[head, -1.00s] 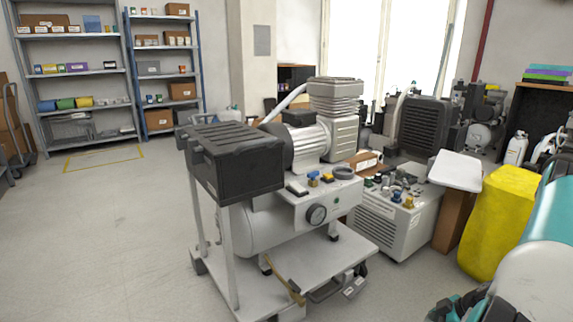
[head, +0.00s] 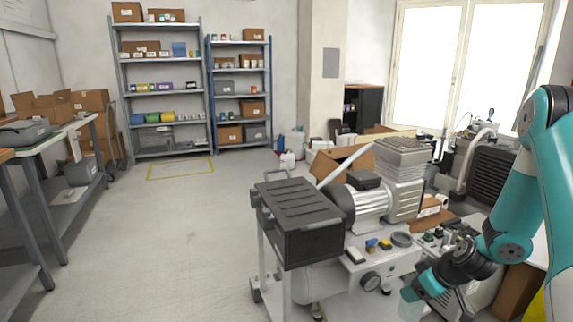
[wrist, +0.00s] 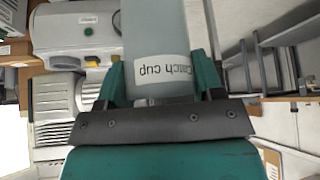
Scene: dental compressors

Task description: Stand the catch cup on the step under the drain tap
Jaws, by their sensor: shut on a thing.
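My gripper (head: 418,287) is at the lower right in the head view, in front of the compressor. It is shut on the catch cup (head: 410,305), a pale grey-green, partly see-through cup. In the wrist view the catch cup (wrist: 158,45) sits between the two teal fingers, and its white label reads "Catch cup" upside down. The compressor (head: 370,207) stands on a wheeled cart behind and left of my gripper. Its tank and motor (wrist: 55,105) also show at the left in the wrist view. I cannot make out the drain tap or the step; the cart's lower part is cut off.
A black box (head: 300,225) sits at the cart's left end. A workbench (head: 60,140) stands at the far left, and shelves (head: 160,90) at the back. The floor (head: 180,240) between is clear.

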